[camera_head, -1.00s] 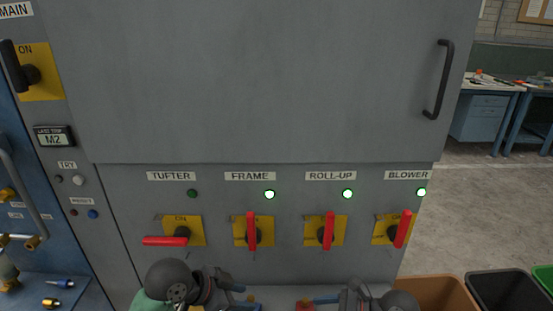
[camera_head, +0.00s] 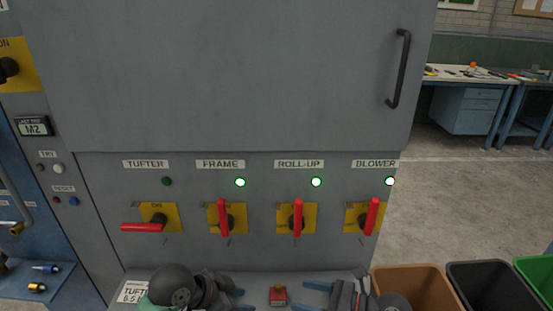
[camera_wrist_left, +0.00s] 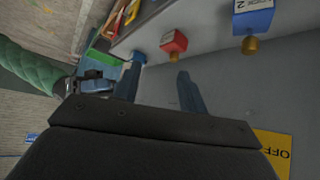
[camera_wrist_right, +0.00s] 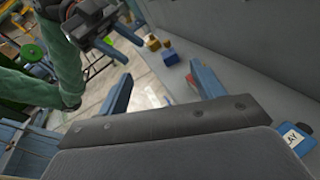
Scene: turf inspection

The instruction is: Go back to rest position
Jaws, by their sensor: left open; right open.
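My left gripper (camera_head: 238,292) is low in the head view, below the switch panel (camera_head: 260,255). Its open fingers show empty in the left wrist view (camera_wrist_left: 160,88). My right gripper (camera_head: 316,294) is low and to its right; its fingers are apart and empty in the right wrist view (camera_wrist_right: 163,88). A small red block (camera_head: 278,294) sits on the ledge between the grippers, touching neither. The tufter's red handle (camera_head: 142,227) lies level. The frame (camera_head: 223,217), roll-up (camera_head: 298,217) and blower (camera_head: 372,216) handles stand near upright, under lit lamps; the tufter lamp (camera_head: 167,181) is dark.
Brown (camera_head: 412,272), black (camera_head: 490,275) and green (camera_head: 535,268) bins stand at lower right. A workbench (camera_head: 468,100) is behind, with open floor before it.

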